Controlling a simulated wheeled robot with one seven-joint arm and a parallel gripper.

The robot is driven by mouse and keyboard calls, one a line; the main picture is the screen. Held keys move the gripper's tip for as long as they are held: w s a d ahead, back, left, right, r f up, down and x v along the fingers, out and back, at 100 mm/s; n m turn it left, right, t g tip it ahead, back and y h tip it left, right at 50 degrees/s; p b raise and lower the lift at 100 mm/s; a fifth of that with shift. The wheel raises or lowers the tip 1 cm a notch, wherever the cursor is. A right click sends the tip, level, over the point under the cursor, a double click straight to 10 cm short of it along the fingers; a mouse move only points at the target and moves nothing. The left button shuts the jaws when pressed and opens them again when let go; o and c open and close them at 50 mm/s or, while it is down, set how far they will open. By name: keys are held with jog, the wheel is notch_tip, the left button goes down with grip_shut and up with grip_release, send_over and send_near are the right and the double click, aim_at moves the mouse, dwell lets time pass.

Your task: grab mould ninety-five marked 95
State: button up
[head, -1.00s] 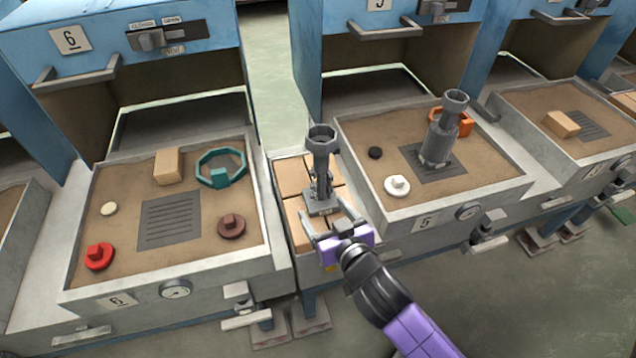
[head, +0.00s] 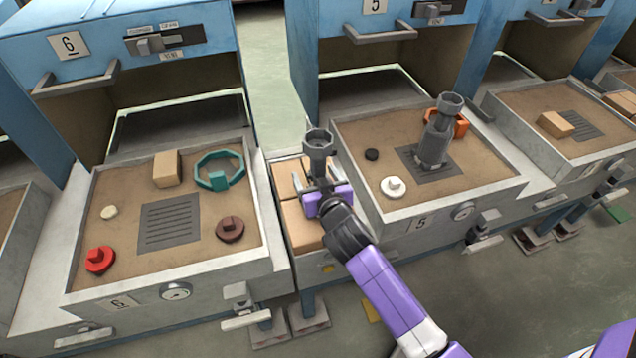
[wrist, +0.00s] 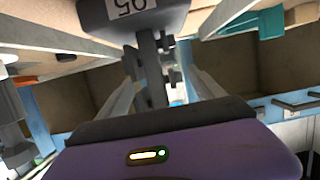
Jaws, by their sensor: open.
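The grey mould marked 95 (head: 318,143) stands upright on the tan blocks between stations 6 and 5, with a cup-shaped top on a narrow stem. In the wrist view its dark base with the upside-down 95 label (wrist: 128,8) shows at the top. My gripper (head: 319,172) is open, its fingers either side of the stem. In the wrist view the stem (wrist: 150,70) stands between the two fingers with gaps, nearer the left one. My gripper hides the mould's base in the head view. Another grey mould (head: 436,140) stands on the station 5 grate; I cannot read a mark on it.
Station 6's sand tray (head: 120,175) on the left holds a teal ring (head: 219,171), a tan block, and red and brown knobbed pieces. Station 5's tray (head: 345,135) on the right holds white, black and orange pieces. Tray walls flank the tan blocks (head: 300,225).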

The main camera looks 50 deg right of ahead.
grip_shut()
dwell(0.3)
